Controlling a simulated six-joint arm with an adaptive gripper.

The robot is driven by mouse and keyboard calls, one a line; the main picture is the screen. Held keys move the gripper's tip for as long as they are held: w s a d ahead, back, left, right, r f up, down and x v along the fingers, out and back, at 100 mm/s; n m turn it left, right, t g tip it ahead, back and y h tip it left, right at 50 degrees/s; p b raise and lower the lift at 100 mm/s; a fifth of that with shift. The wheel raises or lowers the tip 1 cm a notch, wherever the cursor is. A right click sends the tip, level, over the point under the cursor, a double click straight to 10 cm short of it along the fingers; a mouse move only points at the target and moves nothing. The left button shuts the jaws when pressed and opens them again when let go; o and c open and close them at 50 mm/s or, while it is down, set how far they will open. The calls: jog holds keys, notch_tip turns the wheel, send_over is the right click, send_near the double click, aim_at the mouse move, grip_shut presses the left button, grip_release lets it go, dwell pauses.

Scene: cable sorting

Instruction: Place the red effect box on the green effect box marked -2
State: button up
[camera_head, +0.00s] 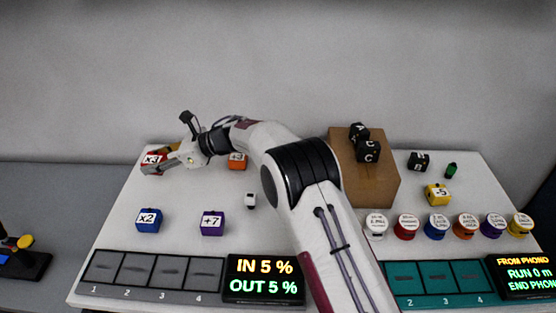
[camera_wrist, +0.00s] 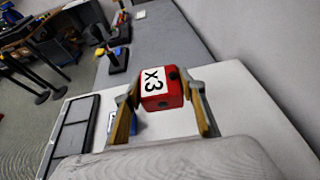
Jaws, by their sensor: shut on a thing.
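The red effect box marked x3 (camera_head: 152,158) is at the far left of the white board. My gripper (camera_head: 165,160) is shut on it. In the wrist view the red box (camera_wrist: 162,90) sits between the two fingers of my gripper (camera_wrist: 163,88), its white x3 label facing the camera and turned sideways. I cannot tell for sure how far it is above the board. I see no green box marked -2 in either view; my arm covers part of the board.
Blue x2 (camera_head: 148,220), purple +7 (camera_head: 212,223), orange (camera_head: 237,161) and yellow -5 (camera_head: 437,194) boxes stand apart. A brown block (camera_head: 372,185) carries black cubes (camera_head: 367,151). Several round caps (camera_head: 406,228) line the right. Grey slots (camera_head: 139,283) lie at the front left.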

jog(key=w+d+r+m+t+h, duration=0.2)
jog(key=w+d+r+m+t, duration=0.3)
jog(key=d, duration=0.6)
jog(key=w+d+r+m+t+h, duration=0.3)
jog(key=w+d+r, duration=0.35)
jog(key=d, duration=0.55)
jog(key=d+f+m+t+h, duration=0.3)
jog(key=d+f+m, duration=0.2)
jog(key=d, duration=0.8)
notch_tip(320, 180, down, 3)
jog(key=shift+w+d+f+t, duration=0.15)
jog(key=shift+w+t, duration=0.15)
jog(key=shift+w, duration=0.05)
jog(key=shift+f, duration=3.1)
jog(key=shift+f, duration=1.85)
